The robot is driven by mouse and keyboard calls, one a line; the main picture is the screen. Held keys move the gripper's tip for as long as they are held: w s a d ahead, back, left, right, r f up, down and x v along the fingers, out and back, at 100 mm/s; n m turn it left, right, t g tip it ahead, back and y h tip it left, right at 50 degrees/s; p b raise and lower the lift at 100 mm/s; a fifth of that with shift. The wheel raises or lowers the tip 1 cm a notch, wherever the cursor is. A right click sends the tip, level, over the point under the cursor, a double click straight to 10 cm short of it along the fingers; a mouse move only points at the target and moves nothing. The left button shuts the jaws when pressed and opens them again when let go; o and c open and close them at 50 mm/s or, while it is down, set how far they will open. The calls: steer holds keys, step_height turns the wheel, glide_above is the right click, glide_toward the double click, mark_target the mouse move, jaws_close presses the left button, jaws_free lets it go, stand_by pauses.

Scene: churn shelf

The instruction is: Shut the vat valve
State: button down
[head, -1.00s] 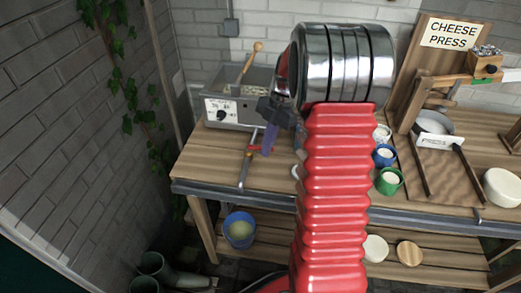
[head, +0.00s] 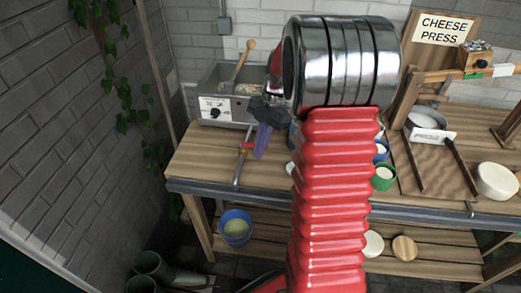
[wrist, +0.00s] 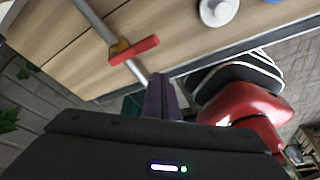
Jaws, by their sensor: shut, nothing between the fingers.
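The valve's red handle (head: 246,146) sits on this pipe. In the wrist view the red handle (wrist: 136,50) lies crosswise to the pipe (wrist: 96,22), with an orange-brown hub. My gripper (head: 261,152), with purple fingers, is shut and empty, just right of the handle in the head view. In the wrist view its fingertips (wrist: 161,82) are beside the pipe, apart from the handle.
A blue bucket (head: 236,228) stands on the lower shelf below the pipe's end. Blue (head: 381,150) and green (head: 383,177) cups stand right of my arm. The cheese press (head: 403,103) is farther right. A brick wall (head: 60,140) bounds the left.

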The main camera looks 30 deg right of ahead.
steer(key=w+a+v, duration=0.1)
steer(key=v, duration=0.7)
steer(key=shift+w+r, duration=0.2)
steer(key=shift+w, duration=0.1)
steer(key=shift+d, duration=0.1)
